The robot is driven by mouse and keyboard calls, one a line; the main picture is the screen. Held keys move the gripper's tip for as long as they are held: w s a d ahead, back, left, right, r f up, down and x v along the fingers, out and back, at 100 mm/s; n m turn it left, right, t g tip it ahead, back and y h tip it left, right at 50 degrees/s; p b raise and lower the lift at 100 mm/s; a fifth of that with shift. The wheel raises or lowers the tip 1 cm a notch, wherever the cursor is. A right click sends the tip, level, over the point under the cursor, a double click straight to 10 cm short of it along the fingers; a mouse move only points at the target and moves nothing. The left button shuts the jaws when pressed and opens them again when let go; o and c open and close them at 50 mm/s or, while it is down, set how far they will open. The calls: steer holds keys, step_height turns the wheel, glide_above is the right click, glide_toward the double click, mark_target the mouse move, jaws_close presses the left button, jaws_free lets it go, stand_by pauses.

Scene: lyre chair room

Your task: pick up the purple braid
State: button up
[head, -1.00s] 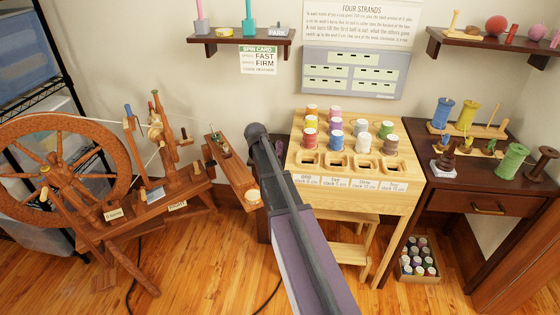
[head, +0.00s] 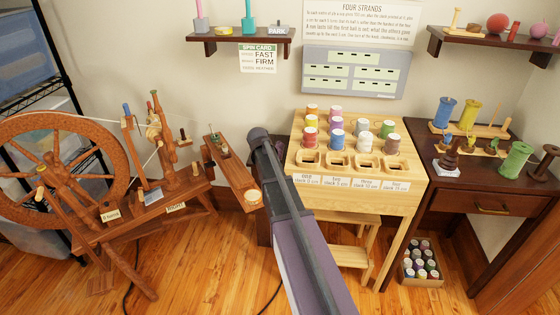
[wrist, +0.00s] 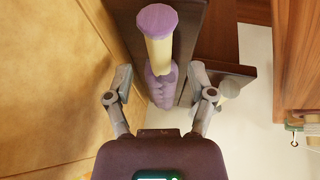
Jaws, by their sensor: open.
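In the wrist view, a lumpy purple braid (wrist: 161,88) hangs against a dark wooden piece. Just above it in the picture is a pale yellow post (wrist: 159,51) with a round purple cap (wrist: 157,19). My gripper (wrist: 162,90) is open, with one finger on each side of the braid in the picture. I see no clear contact, and I cannot tell how deep the braid lies between the fingers. In the head view my arm fills the lower middle, and I cannot make out the braid or the fingers there.
A spinning wheel (head: 62,172) stands at left. Right of my arm is a light wooden stand (head: 405,203) with several coloured spools. Further right is a dark desk (head: 455,196) with larger spools. A small box of spools (head: 421,262) sits on the floor. Shelves hang above.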

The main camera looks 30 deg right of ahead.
steer(key=shift+b+x, duration=0.9)
steer(key=shift+x, duration=0.4)
steer(key=shift+c, duration=0.2)
jaws_close()
